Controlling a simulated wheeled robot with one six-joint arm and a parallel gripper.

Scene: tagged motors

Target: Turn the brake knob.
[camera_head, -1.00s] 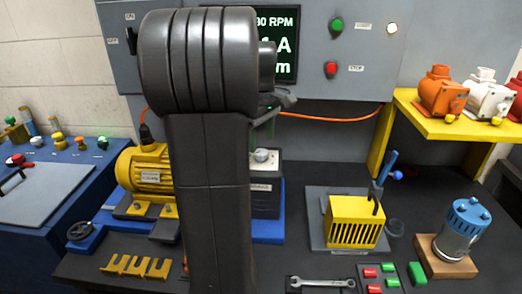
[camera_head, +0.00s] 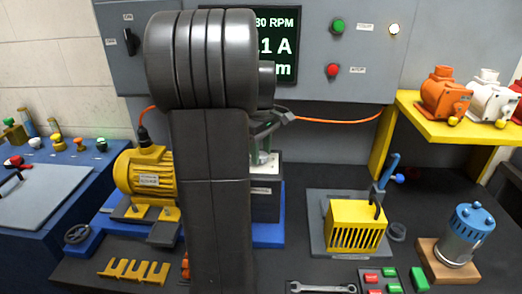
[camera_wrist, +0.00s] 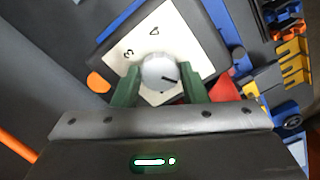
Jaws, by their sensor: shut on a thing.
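The brake knob (camera_wrist: 160,72) is a round pale grey knob with a dark pointer line, on a white dial plate (camera_wrist: 185,35) with printed numbers. In the wrist view my gripper (camera_wrist: 160,85) has its two green fingers on either side of the knob, shut on it. The pointer points toward the lower right of that view. In the head view the knob is mostly hidden behind my gripper (camera_head: 265,158), which is on top of the dark brake box (camera_head: 266,202). My arm covers the left part of the box.
A yellow motor (camera_head: 146,176) stands left of the box on a blue base. A yellow slotted block (camera_head: 355,228) with a blue-handled tool stands to the right. A grey panel (camera_head: 360,60) with a display and buttons rises behind.

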